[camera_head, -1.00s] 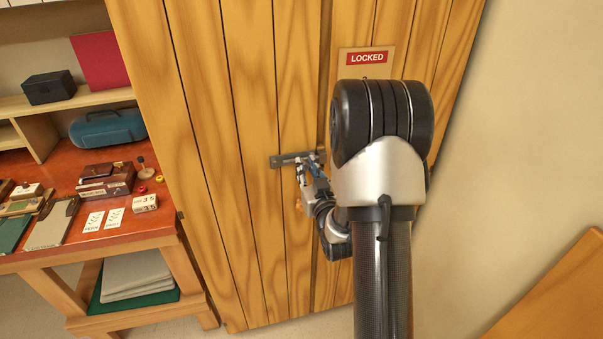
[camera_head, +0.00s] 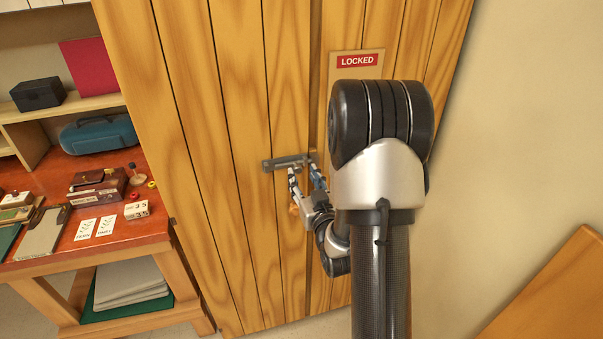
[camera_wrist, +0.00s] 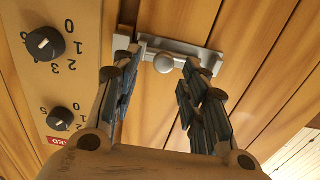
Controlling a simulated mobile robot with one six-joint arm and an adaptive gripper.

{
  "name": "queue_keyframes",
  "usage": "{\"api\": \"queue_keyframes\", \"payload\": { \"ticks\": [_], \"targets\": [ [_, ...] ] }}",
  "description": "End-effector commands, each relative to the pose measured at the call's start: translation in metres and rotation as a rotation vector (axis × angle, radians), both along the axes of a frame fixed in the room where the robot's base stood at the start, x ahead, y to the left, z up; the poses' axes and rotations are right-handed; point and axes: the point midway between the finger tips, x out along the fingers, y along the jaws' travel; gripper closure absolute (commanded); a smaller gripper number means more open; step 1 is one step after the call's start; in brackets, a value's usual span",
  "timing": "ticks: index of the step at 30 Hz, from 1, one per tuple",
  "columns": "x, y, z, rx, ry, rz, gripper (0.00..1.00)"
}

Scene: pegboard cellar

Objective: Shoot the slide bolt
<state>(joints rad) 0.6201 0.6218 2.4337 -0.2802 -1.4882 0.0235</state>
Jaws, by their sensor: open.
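The slide bolt (camera_head: 276,165) is a grey metal bar in brackets, mounted level on the wooden door (camera_head: 235,120) near the gap between boards. In the wrist view, the bolt (camera_wrist: 196,50) runs across the top, with its round knob (camera_wrist: 165,63) standing out toward the camera. My gripper (camera_head: 304,176) is open in front of the bolt. In the wrist view, my gripper (camera_wrist: 160,76) has one finger on each side of the knob, with visible gaps. I cannot tell how far the fingertips are from the door.
A panel with a red LOCKED label (camera_head: 357,61) is above the bolt; the wrist view shows numbered dials (camera_wrist: 46,42) on a panel beside it. A cluttered red-topped workbench (camera_head: 120,242) stands left. A wall (camera_head: 520,130) is at the right, with a wooden edge (camera_head: 560,290) below.

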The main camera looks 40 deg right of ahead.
Motion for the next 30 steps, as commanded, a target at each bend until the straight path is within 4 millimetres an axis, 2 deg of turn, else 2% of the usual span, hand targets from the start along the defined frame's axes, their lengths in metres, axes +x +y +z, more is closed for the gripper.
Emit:
{"api": "queue_keyframes", "payload": {
  "ticks": [3, 9, 26, 30],
  "targets": [
    [-0.02, 0.006, 0.0, 0.001, 0.001, -0.004, 0.6],
    [-0.038, 0.012, 0.0, -0.001, -0.002, -0.002, 0.6],
    [-0.04, 0.013, 0.0, -0.001, -0.002, 0.0, 0.6],
    [-0.034, 0.019, 0.005, -0.004, 0.03, 0.013, 0.6]
  ]
}}
